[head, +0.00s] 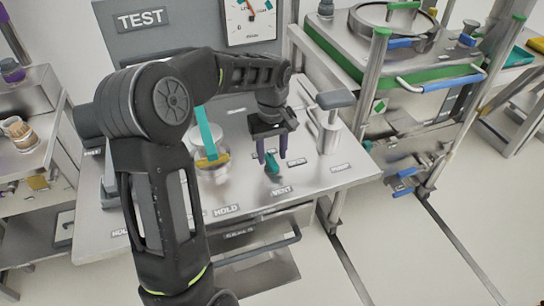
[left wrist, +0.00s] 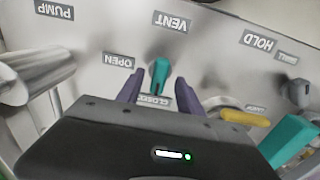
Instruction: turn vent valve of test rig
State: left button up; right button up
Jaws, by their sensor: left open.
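The vent valve is a small teal handle (head: 272,163) on the test rig's metal top (head: 312,178), just behind the VENT label (head: 282,190). In the left wrist view the teal handle (left wrist: 159,76) lies between the OPEN label (left wrist: 121,59) and the CLOSED label (left wrist: 153,101), its length running toward CLOSED. My left gripper (head: 272,152) is open above the valve, purple fingers pointing down. In the left wrist view the fingertips (left wrist: 159,80) appear on either side of the handle; I cannot tell whether they touch it. My right gripper is not in view.
A metal post with a grey grip (head: 336,100) stands to the right. A drawer (head: 255,250) is below the rig's front edge.

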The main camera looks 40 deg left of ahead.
pick_arm(q)
jog(key=shift+f, duration=1.15)
jog(key=shift+c, duration=0.2)
grip_shut()
